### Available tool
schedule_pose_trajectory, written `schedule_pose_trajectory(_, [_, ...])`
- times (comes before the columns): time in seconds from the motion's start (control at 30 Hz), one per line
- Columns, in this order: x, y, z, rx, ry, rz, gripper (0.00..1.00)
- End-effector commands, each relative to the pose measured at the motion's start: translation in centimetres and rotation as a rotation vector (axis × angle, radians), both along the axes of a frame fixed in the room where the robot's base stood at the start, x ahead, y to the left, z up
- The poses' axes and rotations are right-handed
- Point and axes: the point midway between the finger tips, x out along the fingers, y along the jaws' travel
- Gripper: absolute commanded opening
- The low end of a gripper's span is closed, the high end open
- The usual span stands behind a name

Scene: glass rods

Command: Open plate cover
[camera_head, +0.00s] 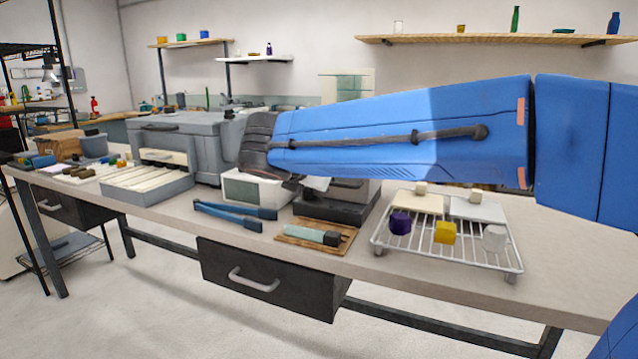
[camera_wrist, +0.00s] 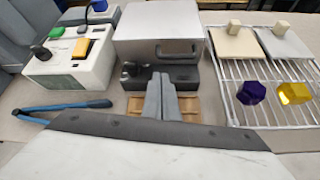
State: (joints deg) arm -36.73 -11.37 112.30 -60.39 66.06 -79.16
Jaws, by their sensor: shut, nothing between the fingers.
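A grey metal box-like cover (camera_wrist: 150,48) with a dark bar handle (camera_wrist: 178,50) on its front sits on a dark base (camera_wrist: 199,76) in the wrist view. I take this for the plate cover, and it looks closed. In the head view my blue arm hides most of it, and the dark base (camera_head: 331,211) shows below the arm. My gripper (camera_wrist: 161,78) is shut and empty in the wrist view, its fingertips appearing in front of the base, below and left of the handle. Whether they touch the base I cannot tell. The gripper is mostly hidden in the head view.
A white device with coloured buttons (camera_wrist: 64,72) stands left of the cover. A wire rack (camera_head: 378,240) with small plates and coloured pieces stands right. Blue tongs (camera_head: 235,213) and a wooden board (camera_head: 290,232) lie in front.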

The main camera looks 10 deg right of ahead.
Motion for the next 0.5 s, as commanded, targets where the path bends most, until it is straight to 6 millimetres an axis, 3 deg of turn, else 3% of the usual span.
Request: schedule_pose_trajectory(0.5, [5.2, -3.3, -3.7, -0.001, 0.001, -0.002, 0.00])
